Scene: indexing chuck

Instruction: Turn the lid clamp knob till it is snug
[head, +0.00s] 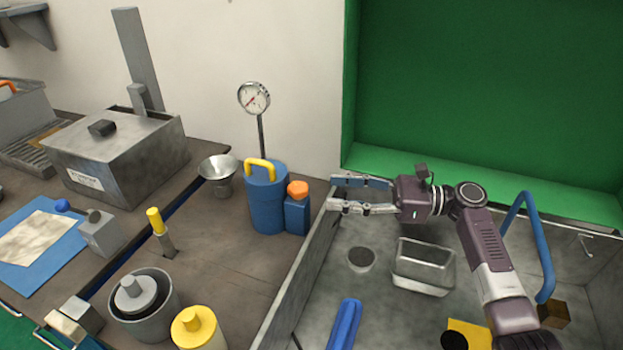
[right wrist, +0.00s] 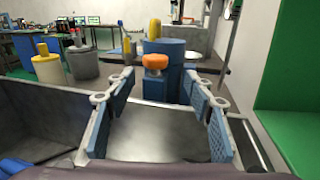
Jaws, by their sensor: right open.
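An orange knob (head: 298,188) sits on top of a small blue block (head: 297,215), which stands against the right side of a blue cylinder (head: 268,205) with a yellow handle (head: 260,168). My right gripper (head: 332,193) is open and empty. Its fingers point left toward the orange knob, with a gap between the fingertips and the knob. In the right wrist view the orange knob (right wrist: 155,61) shows beyond and between the two open fingers (right wrist: 159,82), with the blue cylinder behind it. My left gripper is not in view.
A dial gauge (head: 254,98) on a post rises behind the cylinder. A metal funnel (head: 218,170) stands to its left. Below my right arm is a grey basin (head: 325,255) holding a metal tray (head: 424,268) and a blue bar (head: 344,324). A green panel (head: 480,90) stands behind.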

